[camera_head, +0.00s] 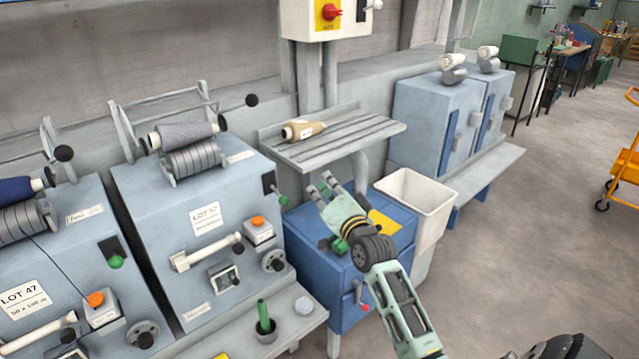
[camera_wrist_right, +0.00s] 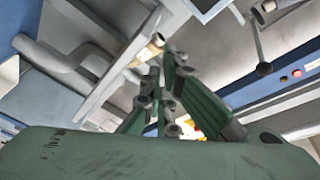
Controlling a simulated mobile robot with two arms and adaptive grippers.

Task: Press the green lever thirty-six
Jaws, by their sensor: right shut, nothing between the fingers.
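A green-knobbed lever (camera_head: 283,199) stands out from the right side of the grey-blue machine with a "LOT" card. Another green-knobbed lever (camera_head: 116,262) is on the machine to its left. No number thirty-six is legible on either. My right gripper (camera_head: 323,187) is shut and empty, pointing up and away above the blue cabinet. In the picture it is to the right of the nearer machine's lever, apart from it. The wrist view shows its green fingers close together (camera_wrist_right: 168,72). My left gripper is not in view.
The blue cabinet (camera_head: 325,297) stands below my right gripper, with a white bin (camera_head: 418,205) beside it. A slatted shelf (camera_head: 340,143) holds a tan yarn cone (camera_head: 302,130). Orange buttons and handwheels are on the machine fronts. Open floor lies at right.

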